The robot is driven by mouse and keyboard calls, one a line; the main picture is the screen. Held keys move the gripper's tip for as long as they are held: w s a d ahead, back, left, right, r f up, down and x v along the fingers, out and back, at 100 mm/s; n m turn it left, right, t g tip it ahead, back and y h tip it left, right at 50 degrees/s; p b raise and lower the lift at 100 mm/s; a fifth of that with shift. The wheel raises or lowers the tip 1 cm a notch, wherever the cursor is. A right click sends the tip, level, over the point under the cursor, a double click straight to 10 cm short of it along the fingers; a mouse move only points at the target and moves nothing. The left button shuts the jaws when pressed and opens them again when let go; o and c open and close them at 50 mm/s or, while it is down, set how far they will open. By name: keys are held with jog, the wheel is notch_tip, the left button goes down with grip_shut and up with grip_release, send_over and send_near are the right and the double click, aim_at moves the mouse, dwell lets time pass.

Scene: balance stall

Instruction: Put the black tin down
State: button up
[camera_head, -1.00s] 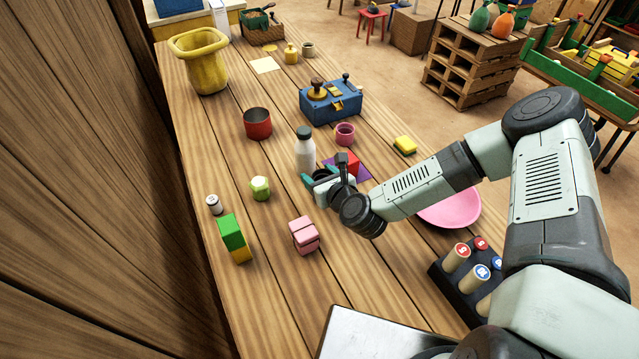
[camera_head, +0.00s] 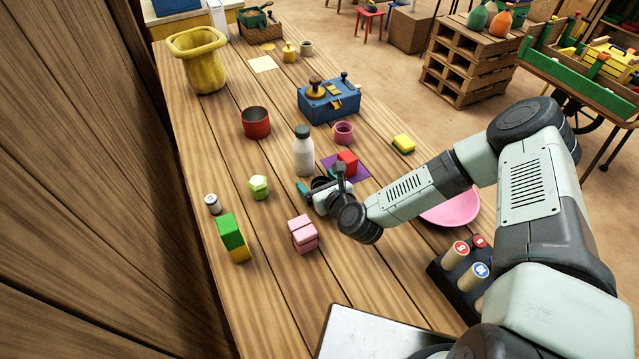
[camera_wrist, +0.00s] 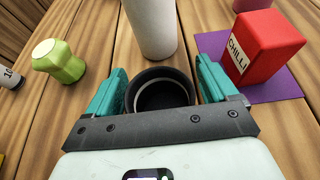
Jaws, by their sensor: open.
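The black tin (camera_wrist: 161,90) is a round, open-topped dark tin on the wooden table, seen in the wrist view between the fingers of my gripper (camera_wrist: 160,88). The teal fingers stand on either side of it and are open. Part of the tin is hidden behind the gripper body. In the head view my gripper (camera_head: 318,188) is low over the table in front of the white bottle (camera_head: 303,150). There the tin is mostly hidden by the gripper.
A red chilli box (camera_wrist: 262,45) stands on a purple mat (camera_wrist: 285,88) to the right. The white bottle is close behind the tin. A green piece (camera_wrist: 60,62) is to the left. Pink blocks (camera_head: 302,235) stand nearer. Bare table lies between the green piece and the bottle.

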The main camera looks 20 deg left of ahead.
jog(key=shift+r, duration=0.2)
jog(key=v, duration=1.2)
jog(key=shift+f, duration=0.15)
